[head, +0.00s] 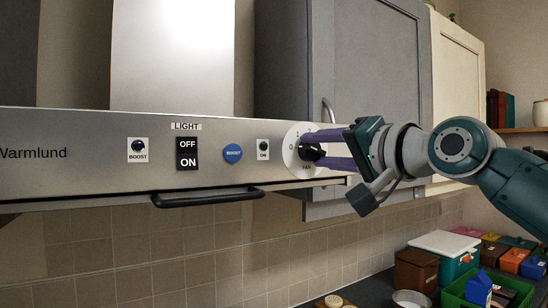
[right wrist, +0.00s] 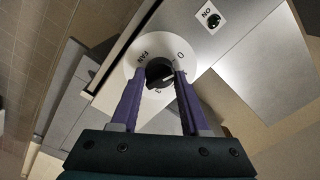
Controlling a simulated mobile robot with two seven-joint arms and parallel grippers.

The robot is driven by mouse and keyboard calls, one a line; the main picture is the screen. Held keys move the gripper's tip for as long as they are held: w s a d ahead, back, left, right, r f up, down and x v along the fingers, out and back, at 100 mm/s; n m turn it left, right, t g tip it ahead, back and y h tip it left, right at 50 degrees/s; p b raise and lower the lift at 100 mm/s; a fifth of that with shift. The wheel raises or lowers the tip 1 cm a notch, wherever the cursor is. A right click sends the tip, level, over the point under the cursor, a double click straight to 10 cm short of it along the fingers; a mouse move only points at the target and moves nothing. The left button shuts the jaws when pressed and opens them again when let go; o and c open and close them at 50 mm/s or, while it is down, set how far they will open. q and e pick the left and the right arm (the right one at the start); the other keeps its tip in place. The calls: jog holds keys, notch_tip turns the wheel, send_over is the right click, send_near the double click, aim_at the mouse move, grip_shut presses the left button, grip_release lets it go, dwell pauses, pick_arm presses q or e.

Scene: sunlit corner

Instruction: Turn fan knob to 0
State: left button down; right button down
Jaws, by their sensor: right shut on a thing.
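The fan knob (head: 312,152) is a black knob on a round white dial (head: 291,148) marked FAN, at the right end of the steel hood panel. My right gripper (head: 318,150) reaches it from the right, its purple fingers on either side of the knob and shut on it. In the right wrist view the knob (right wrist: 159,73) sits between the two purple fingertips (right wrist: 160,78), on the white dial (right wrist: 133,70). The dial's 0 shows to the upper right of the knob there. The knob's exact pointing direction is hard to tell. My left gripper is not in view.
A dark bar handle (head: 208,199) juts out below. Boxes and a green crate (head: 510,285) sit lower right.

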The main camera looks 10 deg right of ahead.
jog(key=shift+n, duration=0.9)
jog(key=shift+b, duration=0.3)
jog(key=shift+c, duration=1.9)
grip_release()
jog(key=shift+s, duration=0.1)
jog(key=b+v, duration=0.4)
jog(key=v, duration=0.5)
jog(key=shift+s+d, duration=0.15)
jog(key=shift+s, duration=0.15)
